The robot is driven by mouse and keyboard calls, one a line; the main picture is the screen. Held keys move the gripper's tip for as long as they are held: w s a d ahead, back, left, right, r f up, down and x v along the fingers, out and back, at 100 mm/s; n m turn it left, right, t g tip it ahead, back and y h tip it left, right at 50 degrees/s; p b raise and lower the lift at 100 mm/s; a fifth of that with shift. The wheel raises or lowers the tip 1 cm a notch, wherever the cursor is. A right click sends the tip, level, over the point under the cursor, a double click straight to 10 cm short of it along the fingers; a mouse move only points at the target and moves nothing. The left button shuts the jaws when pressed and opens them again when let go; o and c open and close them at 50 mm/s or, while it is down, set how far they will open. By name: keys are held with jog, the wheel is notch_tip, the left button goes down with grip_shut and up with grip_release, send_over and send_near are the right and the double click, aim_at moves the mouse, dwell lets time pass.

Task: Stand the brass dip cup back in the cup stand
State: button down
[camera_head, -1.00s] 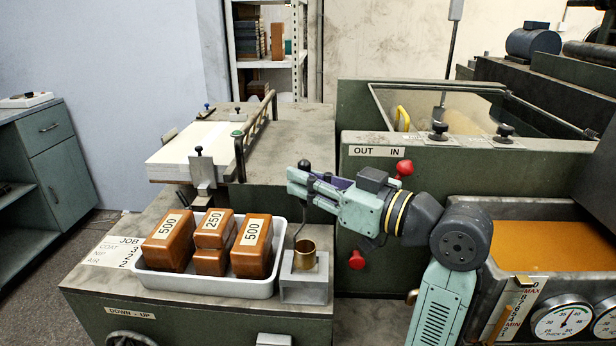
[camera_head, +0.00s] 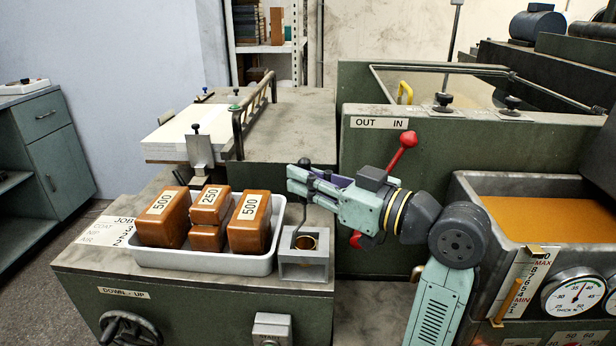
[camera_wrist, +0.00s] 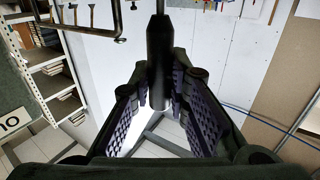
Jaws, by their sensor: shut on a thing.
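The brass dip cup (camera_head: 306,243) sits down in the opening of the grey cup stand (camera_head: 305,271), its rim about level with the stand's top. It looks upright; whether it rests on the bottom is hidden. Its thin hooked rod (camera_head: 303,226) rises to a dark handle with a round knob. My gripper (camera_head: 303,178) is shut on that handle above the stand. In the wrist view, the dark handle (camera_wrist: 160,62) stands between the purple ribbed pads of my gripper (camera_wrist: 163,95). The cup is not visible there.
A pale tray (camera_head: 205,262) with several brown numbered blocks stands close left of the stand. A red-knobbed lever (camera_head: 407,141) is right of my gripper, before the green machine wall. An orange-filled trough (camera_head: 560,218) lies at right.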

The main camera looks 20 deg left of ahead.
jog(key=c, duration=1.5)
grip_release()
jog(key=shift+o, duration=0.2)
jog(key=v, duration=1.2)
